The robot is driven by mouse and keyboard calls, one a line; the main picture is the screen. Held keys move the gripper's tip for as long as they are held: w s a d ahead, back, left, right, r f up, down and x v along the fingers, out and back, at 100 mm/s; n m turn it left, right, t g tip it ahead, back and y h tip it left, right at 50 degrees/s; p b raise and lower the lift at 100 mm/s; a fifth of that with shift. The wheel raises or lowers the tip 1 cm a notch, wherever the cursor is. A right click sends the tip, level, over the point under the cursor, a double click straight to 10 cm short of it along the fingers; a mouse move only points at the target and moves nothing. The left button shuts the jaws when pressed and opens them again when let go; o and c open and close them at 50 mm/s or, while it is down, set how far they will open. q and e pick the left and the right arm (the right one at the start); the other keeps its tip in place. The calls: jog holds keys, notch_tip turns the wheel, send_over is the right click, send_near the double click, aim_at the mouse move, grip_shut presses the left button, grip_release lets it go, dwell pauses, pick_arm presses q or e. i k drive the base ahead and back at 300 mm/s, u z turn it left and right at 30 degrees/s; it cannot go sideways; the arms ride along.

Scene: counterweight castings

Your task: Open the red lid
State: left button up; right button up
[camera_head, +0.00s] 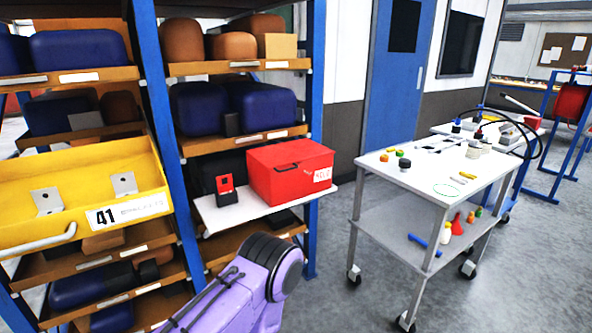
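A red box (290,178) with a red lid (290,153) sits on a white shelf board (240,212) that juts out from the blue rack. The lid looks shut. A dark handle shows along its front edge, and a white label is at the front right. A purple arm link of mine with a black joint rises from the bottom, in front of and below the shelf board. It ends short of the box and does not touch it. No gripper fingers show in the view.
A small red and black device (225,190) stands left of the box. A yellow tray (85,197) marked 41 holds metal brackets at the left. Blue rack posts stand close by. A white cart (420,190) with bottles and tools is at the right. The floor between rack and cart is free.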

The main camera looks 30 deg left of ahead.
aim_at(274, 157)
jog(key=k, duration=0.4)
jog(key=u, duration=0.95)
jog(key=i, duration=1)
jog(key=z, duration=0.55)
jog(key=k, duration=0.65)
jog(key=z, duration=0.85)
jog(key=i, duration=0.7)
jog(key=u, duration=0.7)
jog(key=i, duration=0.8)
jog(key=u, duration=0.8)
